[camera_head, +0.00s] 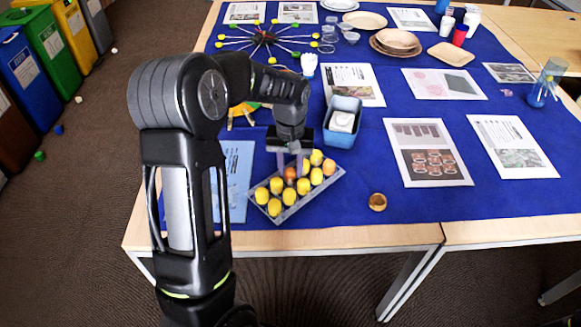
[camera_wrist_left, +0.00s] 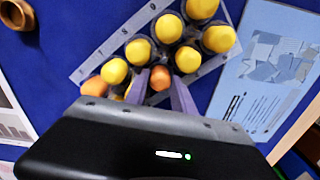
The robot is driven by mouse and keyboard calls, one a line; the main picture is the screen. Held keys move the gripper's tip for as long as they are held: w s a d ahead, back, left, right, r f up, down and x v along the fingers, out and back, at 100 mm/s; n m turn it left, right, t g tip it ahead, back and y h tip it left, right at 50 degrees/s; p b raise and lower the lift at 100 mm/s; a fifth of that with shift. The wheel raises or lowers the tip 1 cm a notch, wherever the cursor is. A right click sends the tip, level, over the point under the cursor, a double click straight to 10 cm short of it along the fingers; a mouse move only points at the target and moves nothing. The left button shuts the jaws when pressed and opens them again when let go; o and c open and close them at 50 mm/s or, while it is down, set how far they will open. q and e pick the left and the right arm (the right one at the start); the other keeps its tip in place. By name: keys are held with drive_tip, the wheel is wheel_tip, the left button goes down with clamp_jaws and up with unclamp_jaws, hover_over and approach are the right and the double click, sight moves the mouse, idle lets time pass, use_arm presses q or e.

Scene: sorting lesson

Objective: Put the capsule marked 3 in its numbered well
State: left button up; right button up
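The grey tray (camera_head: 333,183) stands on the blue cloth near the front table edge, holding several yellow capsules (camera_head: 274,207) in two rows. An orange capsule (camera_head: 290,174) is in the row nearer my arm. My left gripper (camera_head: 290,170) points down over it, one finger on each side. In the left wrist view the orange capsule (camera_wrist_left: 160,78) shows between the fingertips (camera_wrist_left: 160,84); I cannot tell whether they press on it. A second orange capsule (camera_wrist_left: 94,86) is at the tray's end there. The tray's numbers (camera_wrist_left: 123,32) are too small to read surely. My right gripper is not in view.
A blue-grey bin (camera_head: 342,138) with a white item in it stands close behind the tray. A small brown cup (camera_head: 377,202) is to the right. A blue printed sheet (camera_head: 238,180) lies left of the tray. Clear cloth lies at the front right.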

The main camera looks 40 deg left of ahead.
use_arm(q)
drive_tip(key=shift+o, duration=0.7)
drive_tip(key=shift+r, duration=0.2)
wheel_tip(320, 180, up, 12)
idle(0.5)
